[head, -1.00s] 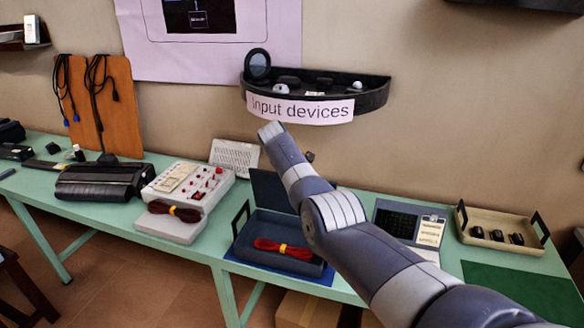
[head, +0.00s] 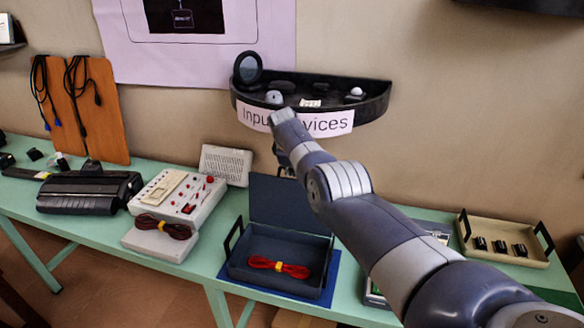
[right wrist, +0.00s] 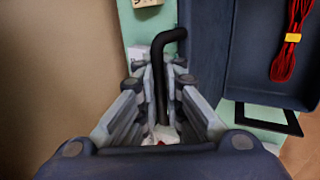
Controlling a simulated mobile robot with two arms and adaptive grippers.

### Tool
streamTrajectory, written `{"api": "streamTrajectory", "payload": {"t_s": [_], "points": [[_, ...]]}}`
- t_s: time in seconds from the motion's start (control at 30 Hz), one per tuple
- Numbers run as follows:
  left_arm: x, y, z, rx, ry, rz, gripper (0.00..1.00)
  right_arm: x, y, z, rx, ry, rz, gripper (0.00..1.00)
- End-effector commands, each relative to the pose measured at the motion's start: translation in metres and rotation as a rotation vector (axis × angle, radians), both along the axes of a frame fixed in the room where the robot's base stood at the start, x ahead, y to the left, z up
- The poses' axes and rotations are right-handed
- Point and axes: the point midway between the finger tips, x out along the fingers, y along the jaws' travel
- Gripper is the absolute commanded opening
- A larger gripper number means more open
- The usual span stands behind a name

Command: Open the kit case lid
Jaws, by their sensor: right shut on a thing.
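The kit case (head: 240,272) is a dark blue-grey box on a blue mat on the green table. Its lid (head: 290,205) stands raised at the back, roughly upright. A red cable bundle with a yellow band (head: 278,266) lies inside; it also shows in the right wrist view (right wrist: 290,40). My right gripper (head: 286,170) is by the lid's top edge, mostly hidden behind my arm. In the right wrist view its fingers (right wrist: 158,100) are shut on a dark bent handle (right wrist: 161,70) beside the lid (right wrist: 205,55). My left gripper is out of view.
A white control box (head: 190,190) with a dark cable stands left of the case. A tan tray (head: 480,255) with black handles is to the right. A shelf labelled "Input devices" (head: 375,105) is on the wall just above my arm.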

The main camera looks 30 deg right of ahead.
Motion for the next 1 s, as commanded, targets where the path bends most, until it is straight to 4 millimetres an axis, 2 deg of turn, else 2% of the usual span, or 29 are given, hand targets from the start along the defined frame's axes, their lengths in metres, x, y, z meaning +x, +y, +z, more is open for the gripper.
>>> {"api": "streamTrajectory", "payload": {"t_s": [0.37,0.5,1.0], "points": [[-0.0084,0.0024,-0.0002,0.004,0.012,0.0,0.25,0.001,-0.0014,0.0031,-0.001,-0.005,0.0,0.0],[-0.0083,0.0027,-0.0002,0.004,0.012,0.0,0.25,0.001,-0.0013,0.003,0.0,-0.004,0.0,0.28],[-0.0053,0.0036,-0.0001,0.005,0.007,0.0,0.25,-0.0009,0.0005,0.004,0.0,0.001,-0.001,0.28]]}}
